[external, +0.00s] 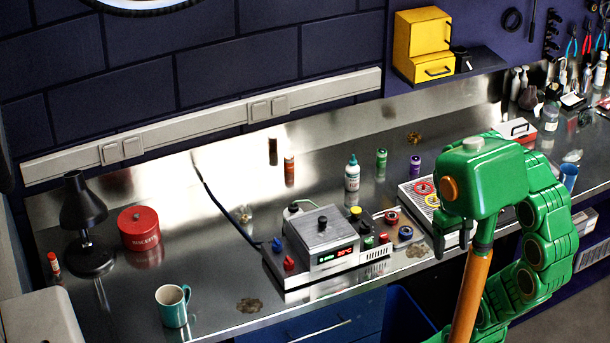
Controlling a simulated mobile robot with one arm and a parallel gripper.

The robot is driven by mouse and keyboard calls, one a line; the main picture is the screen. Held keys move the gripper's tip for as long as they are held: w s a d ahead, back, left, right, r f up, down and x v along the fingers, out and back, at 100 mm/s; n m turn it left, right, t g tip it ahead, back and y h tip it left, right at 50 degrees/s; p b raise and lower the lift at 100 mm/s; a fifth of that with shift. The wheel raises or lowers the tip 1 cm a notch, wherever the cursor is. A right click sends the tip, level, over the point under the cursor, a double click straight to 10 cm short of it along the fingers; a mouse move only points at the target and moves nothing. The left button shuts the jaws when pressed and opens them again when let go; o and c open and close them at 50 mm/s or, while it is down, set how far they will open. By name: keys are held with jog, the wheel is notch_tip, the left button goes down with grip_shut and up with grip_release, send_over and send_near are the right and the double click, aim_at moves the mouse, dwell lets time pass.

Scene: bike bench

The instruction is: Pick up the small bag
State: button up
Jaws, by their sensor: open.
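A small clear bag (242,213) with brownish contents appears to lie on the metal bench, behind the grey control box and beside a dark cable. It is small and its details are hard to make out. Another small pale, clear item (572,156), possibly also a bag, lies at the right rear of the bench. My gripper (453,238) hangs below the green wrist at the right, above the bench's front edge. It is open, and I see nothing held in it. It is well to the right of the bag behind the control box. The arm hides part of the bench.
The control box (322,240) stands mid-bench. A teal mug (173,305), red tin (139,228) and black lamp (84,215) are at the left. Bottles (352,173) stand behind the box. A tray (420,195) lies near my wrist. The left-centre bench is mostly clear.

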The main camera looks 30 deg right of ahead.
jog(key=w+a+r+m+y, duration=0.25)
jog(key=w+a, duration=0.45)
jog(key=w, duration=0.6)
jog(key=w+a+r+m+g+y, duration=0.1)
jog(key=w+a+m+y, duration=0.3)
jog(key=w+a, duration=0.7)
jog(key=w+a+r+m+y, duration=0.2)
jog(key=w+a+m+y, duration=0.15)
jog(key=w, duration=1.25)
jog(key=w+a+f+m+y, duration=0.2)
jog(key=w+f+m, duration=0.1)
jog(key=w, duration=0.5)
jog(key=w+a+f+m+y, duration=0.1)
jog(key=w+a+f+m, duration=0.15)
jog(key=w, duration=0.55)
send_near(248, 211)
jog(key=shift+w+a+f, duration=0.15)
jog(key=shift+a+f, duration=0.15)
jog(key=shift+f, duration=0.25)
jog(key=shift+w+a+f, duration=0.2)
jog(key=shift+a+f, duration=0.15)
jog(key=shift+f, duration=0.25)
jog(key=shift+a+f, duration=0.15)
jog(key=shift+f, duration=0.05)
jog(key=shift+w+x, duration=0.2)
jog(key=shift+x, duration=3.5)
jog(key=shift+a+r, duration=0.1)
jog(key=shift+r, duration=0.05)
jog(key=c, duration=1.1)
